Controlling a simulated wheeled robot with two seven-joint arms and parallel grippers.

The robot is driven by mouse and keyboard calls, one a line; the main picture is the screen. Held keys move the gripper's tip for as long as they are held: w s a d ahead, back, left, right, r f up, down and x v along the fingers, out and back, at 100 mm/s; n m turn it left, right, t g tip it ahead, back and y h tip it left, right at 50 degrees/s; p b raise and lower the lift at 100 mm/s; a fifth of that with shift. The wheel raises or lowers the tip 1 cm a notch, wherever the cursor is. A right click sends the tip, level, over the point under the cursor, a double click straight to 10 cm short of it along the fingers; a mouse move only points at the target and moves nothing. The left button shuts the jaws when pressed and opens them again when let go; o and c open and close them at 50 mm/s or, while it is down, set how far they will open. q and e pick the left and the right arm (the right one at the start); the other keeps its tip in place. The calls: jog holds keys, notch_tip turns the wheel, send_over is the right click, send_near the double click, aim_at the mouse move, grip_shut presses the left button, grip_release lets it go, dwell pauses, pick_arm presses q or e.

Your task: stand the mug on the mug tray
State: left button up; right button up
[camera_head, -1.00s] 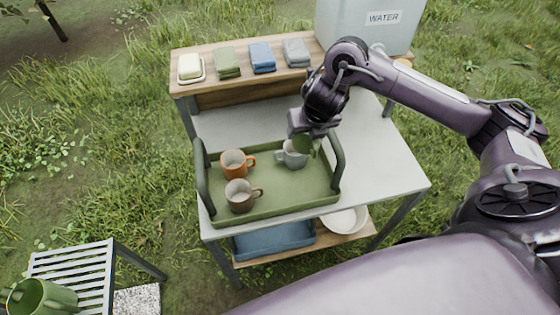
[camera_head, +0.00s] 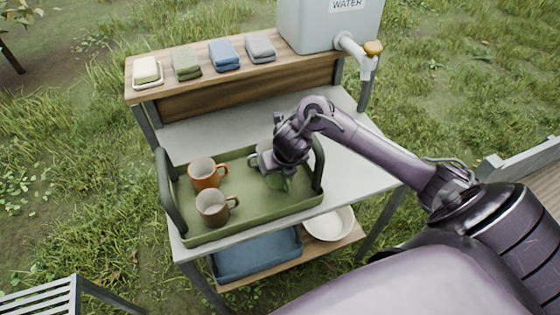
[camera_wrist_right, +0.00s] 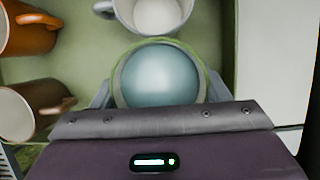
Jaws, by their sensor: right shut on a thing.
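The green mug tray (camera_head: 245,208) has two raised end handles and stands on the grey table. My right gripper (camera_head: 284,166) is over the tray's right part, shut on a green mug (camera_head: 281,184). In the right wrist view I look down into this mug (camera_wrist_right: 160,76), with a green rim and a pale blue-grey inside. I cannot tell whether its base touches the tray. An orange mug (camera_head: 204,174), a brown mug (camera_head: 211,208) and a grey mug (camera_head: 259,161) stand on the tray. The grey one is just behind the held mug and partly hidden. My left gripper is not in view.
The back shelf holds a soap dish (camera_head: 147,74), folded cloths (camera_head: 225,54) and a water tank (camera_head: 318,25) with a tap (camera_head: 364,52). Below are a blue bin (camera_head: 255,256) and a white bowl (camera_head: 329,222). A slatted stand (camera_head: 45,300) is at lower left. The tray's front right floor is clear.

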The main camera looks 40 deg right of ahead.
aim_at(280, 175)
jog(key=shift+f+b, duration=0.35)
jog(key=shift+f, duration=1.4)
jog(key=shift+f, duration=0.1)
jog(key=o, duration=1.3)
jog(key=shift+c, duration=0.2)
jog(key=shift+s+r, duration=0.1)
jog(key=shift+r, duration=0.3)
jog(key=p+v, duration=0.4)
jog(key=v, duration=0.6)
jog(key=shift+s+a+r+p, duration=0.1)
jog(key=shift+s+r+p, duration=0.25)
jog(key=shift+r+p, duration=0.25)
